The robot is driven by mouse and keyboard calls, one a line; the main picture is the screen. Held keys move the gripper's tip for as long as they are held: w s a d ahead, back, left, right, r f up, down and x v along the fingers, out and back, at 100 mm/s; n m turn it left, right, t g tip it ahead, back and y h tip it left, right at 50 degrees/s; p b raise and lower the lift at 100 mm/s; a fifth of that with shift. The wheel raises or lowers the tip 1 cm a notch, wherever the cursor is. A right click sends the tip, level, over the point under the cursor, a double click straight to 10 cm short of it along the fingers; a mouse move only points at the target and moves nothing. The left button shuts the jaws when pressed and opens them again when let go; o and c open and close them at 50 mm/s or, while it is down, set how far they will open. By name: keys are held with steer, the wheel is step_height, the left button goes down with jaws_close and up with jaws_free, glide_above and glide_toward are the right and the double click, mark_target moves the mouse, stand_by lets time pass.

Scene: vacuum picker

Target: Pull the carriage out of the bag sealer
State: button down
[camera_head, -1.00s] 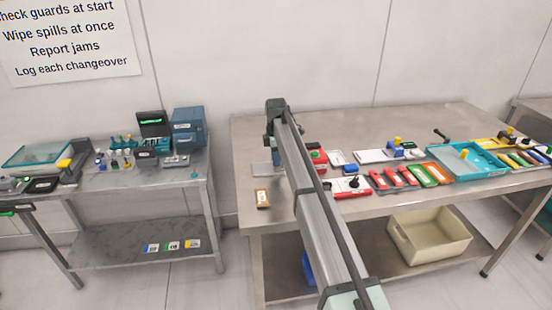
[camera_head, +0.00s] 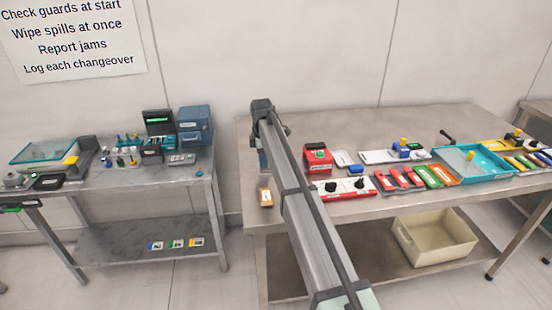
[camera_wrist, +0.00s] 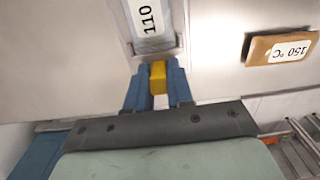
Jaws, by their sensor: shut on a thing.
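In the wrist view, my gripper (camera_wrist: 158,73) has its two blue fingers shut on a yellow grip (camera_wrist: 158,80). The grip is at the near end of a grey piece with a white label reading 110 (camera_wrist: 150,40), which looks like the carriage. The far end of this piece is cut off by the picture's top edge. In the head view, my gripper (camera_head: 263,160) is low at the left end of the right-hand table, and my arm hides what it holds. I cannot tell which thing is the bag sealer or whether the carriage is still inside it.
A brown block labelled 150 °C (camera_wrist: 282,47) lies right of my gripper in the wrist view, near the table's front edge in the head view (camera_head: 265,197). A red box with a green button (camera_head: 318,157) and a red-and-white panel (camera_head: 345,187) stand right of my arm.

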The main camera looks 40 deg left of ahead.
steer(key=shift+s+a, duration=0.4)
steer(key=shift+a, duration=0.1)
steer(key=c, duration=1.1)
jaws_free()
steer(key=shift+o, duration=0.3)
steer(key=shift+r, duration=0.6)
step_height(320, 180, up, 13)
steer(key=shift+f, duration=0.15)
